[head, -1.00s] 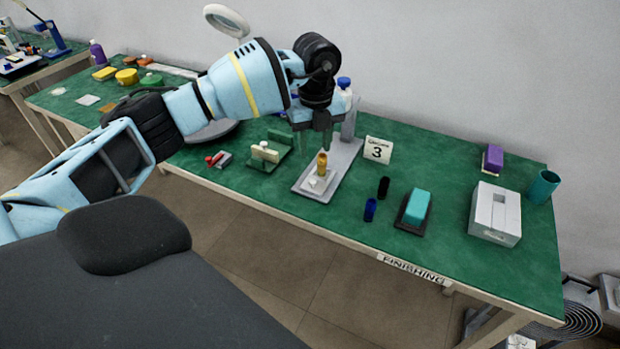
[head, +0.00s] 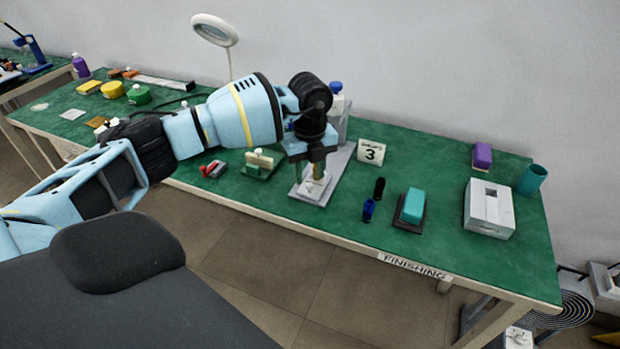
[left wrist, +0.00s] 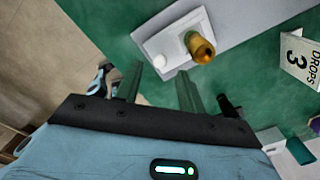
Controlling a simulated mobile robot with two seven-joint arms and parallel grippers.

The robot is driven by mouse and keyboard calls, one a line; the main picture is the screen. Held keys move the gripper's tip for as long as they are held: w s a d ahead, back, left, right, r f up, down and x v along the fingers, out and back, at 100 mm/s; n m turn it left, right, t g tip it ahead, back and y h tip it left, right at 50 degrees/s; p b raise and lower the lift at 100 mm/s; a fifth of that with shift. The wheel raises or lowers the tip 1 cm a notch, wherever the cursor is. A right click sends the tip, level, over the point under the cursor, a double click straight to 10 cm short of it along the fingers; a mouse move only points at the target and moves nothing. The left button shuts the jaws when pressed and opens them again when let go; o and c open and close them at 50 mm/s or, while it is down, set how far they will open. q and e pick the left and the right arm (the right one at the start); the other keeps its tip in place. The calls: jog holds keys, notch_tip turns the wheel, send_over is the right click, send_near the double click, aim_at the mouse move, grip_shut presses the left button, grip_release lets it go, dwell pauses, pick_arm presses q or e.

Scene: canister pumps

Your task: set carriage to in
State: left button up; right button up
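A pale carriage block (head: 314,188) sits on a long grey base plate (head: 337,168). In the left wrist view the carriage (left wrist: 173,33) carries an upright brass-coloured cylinder (left wrist: 201,48) and a small white knob (left wrist: 160,62) near its edge. My left gripper (head: 317,172) is over the carriage, fingers pointing down. In the left wrist view its fingers (left wrist: 160,72) are parted, with the knob just beyond and between the tips. No grip on it shows. In the head view the fingers hide part of the cylinder and the knob. My right gripper is not in view.
A "3" card (head: 371,152) stands right of the plate. A black cylinder (head: 379,188), a blue cylinder (head: 368,211) and a teal block (head: 413,205) are farther right. A cream-topped green fixture (head: 259,164) and a red-and-grey item (head: 212,169) lie left.

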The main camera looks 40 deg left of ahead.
pick_arm(q)
jog(key=shift+f, duration=1.35)
jog(key=shift+c, duration=0.5)
grip_shut()
